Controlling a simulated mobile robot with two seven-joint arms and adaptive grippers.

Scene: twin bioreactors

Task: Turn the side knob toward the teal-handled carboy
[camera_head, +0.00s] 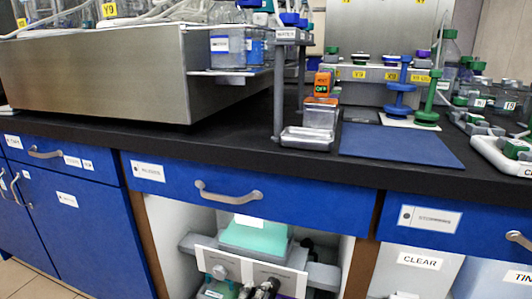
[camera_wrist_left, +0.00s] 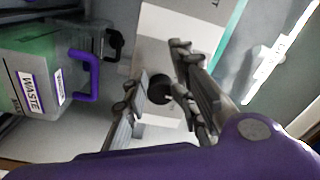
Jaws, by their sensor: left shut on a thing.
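The side knob (camera_wrist_left: 161,86) is a dark round piece on a pale panel in the left wrist view. My left gripper (camera_wrist_left: 162,92) has its fingers on both sides of it and is shut on it. In the head view, the gripper (camera_head: 262,287) is at the white panel (camera_head: 250,268) in the open cabinet bay, to the right of a grey round knob (camera_head: 219,271), and it covers part of the panel. A purple-handled carboy (camera_wrist_left: 40,75) labelled WASTE shows in the left wrist view. No teal handle can be made out clearly. My right gripper is out of view.
A teal-topped box (camera_head: 254,236) sits behind the panel. The bay has a blue drawer (camera_head: 290,198) with a grey handle above it. A container (camera_head: 215,291) shows partly below the panel. The black counter (camera_head: 250,150) above carries lab equipment.

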